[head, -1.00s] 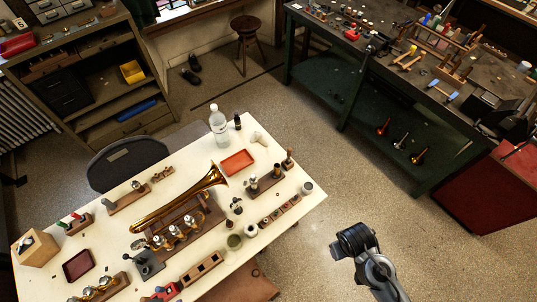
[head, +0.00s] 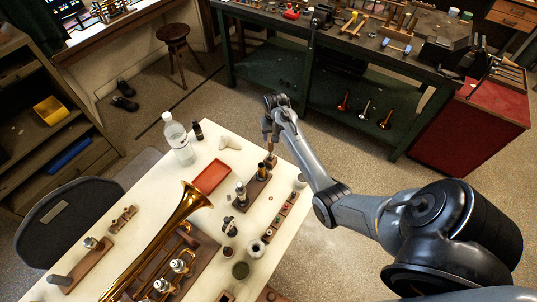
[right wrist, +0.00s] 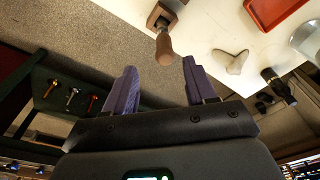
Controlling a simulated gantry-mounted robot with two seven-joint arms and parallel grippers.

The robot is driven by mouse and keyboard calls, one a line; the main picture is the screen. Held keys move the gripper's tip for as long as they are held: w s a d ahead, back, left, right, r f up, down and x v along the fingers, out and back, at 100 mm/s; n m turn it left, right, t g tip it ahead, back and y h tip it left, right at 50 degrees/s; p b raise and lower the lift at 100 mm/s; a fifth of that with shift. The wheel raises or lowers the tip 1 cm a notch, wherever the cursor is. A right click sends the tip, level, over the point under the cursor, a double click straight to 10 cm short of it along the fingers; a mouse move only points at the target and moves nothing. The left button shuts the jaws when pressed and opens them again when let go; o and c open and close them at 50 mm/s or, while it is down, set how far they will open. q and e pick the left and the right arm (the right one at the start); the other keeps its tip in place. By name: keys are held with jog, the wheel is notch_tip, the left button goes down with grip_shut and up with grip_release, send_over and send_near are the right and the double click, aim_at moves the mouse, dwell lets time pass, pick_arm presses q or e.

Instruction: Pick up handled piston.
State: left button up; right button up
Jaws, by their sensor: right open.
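The piece that looks like the handled piston shows a brown wooden handle (right wrist: 165,48) in the right wrist view, standing out of a small wooden block (right wrist: 168,12) at the table's edge. The rest of the piston is hidden in or behind the block. My right gripper (right wrist: 159,65) is open, with the handle ahead of the gap between its fingers and nothing held. In the head view my right gripper (head: 269,135) hangs over the table's far right edge, close above that piece, partly covering it. My left gripper is in neither view.
The white table (head: 125,180) holds a brass trumpet (head: 178,220), a red-orange tray (head: 212,176), a clear bottle (head: 178,140), a pale white piece (head: 230,143) and a wooden stand (head: 257,190). A green workbench (head: 330,95) stands behind, across open floor.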

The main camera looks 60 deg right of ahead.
aim_at(271, 146)
jog(key=shift+w+d+f+b, duration=0.15)
jog(key=shift+w+f, duration=0.15)
jog(key=shift+f, duration=1.9)
jog(key=shift+w+a+f+b, duration=0.15)
jog(key=shift+w+f, duration=0.1)
jog(key=shift+f, duration=1.9)
jog(key=shift+c, duration=0.4)
jog(key=shift+d, duration=0.1)
grip_shut()
